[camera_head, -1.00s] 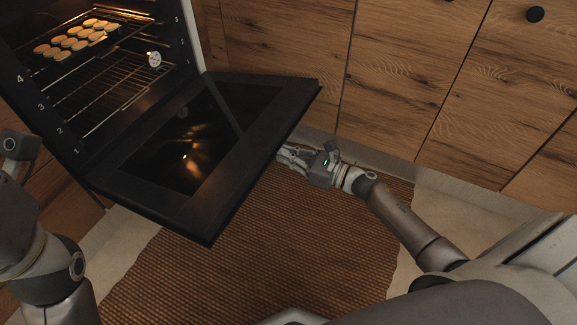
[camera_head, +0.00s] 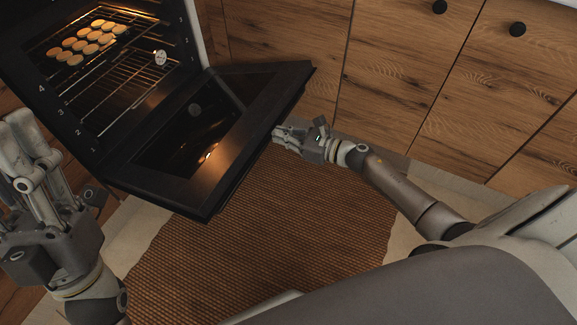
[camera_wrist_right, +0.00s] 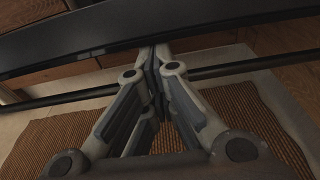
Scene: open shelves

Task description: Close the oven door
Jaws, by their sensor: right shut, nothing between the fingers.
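The black oven door (camera_head: 235,158) hangs open in the head view, tilted out from the oven (camera_head: 88,120). Its glass reflects the warm oven light. My right gripper (camera_head: 277,131) is shut and empty, with its fingertips at the outer side of the door near the free edge. In the right wrist view, the shut fingertips (camera_wrist_right: 154,50) meet the dark door panel (camera_wrist_right: 90,35). A dark handle bar (camera_wrist_right: 235,66) runs across behind the fingers. Exact contact is hard to tell. My left gripper (camera_head: 22,118) is raised at the left, away from the door; its jaw opening is unclear.
Inside the lit oven, round pastries (camera_head: 90,42) lie on an upper rack, with a bare wire rack (camera_head: 125,88) below. Wooden cabinets (camera_head: 400,80) with black knobs stand behind and to the right. A brown woven rug (camera_head: 290,225) covers the floor below the door.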

